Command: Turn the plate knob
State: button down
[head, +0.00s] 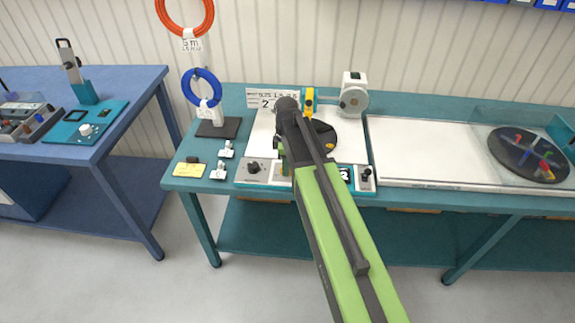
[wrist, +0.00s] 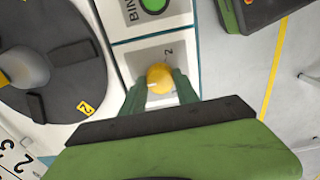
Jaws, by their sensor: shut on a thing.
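In the wrist view a round yellow knob (wrist: 160,76) stands on a pale panel, with a small white mark on its left side and a printed 2 beside it. My gripper (wrist: 160,88) has its two green fingers on either side of the knob, shut on it. The black round plate (wrist: 75,72) lies left of the panel, with a yellow tag marked 2 near its edge. In the head view the plate (head: 324,135) is partly covered by my arm, and the yellow knob cannot be made out there.
A green button (wrist: 153,4) sits above the knob panel in the wrist view. In the head view a black knob (head: 253,167) and a small joystick (head: 367,173) stand along the bench front. A blue cable coil (head: 201,87) hangs at left; a covered dark disc (head: 528,154) is at right.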

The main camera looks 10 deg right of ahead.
jog(key=shift+s+a, duration=0.1)
jog(key=shift+s, duration=0.05)
jog(key=c, duration=0.9)
grip_release()
jog(key=shift+r, duration=0.1)
notch_tip(320, 180, up, 17)
jog(key=p, duration=1.7)
jog(key=shift+r, duration=0.1)
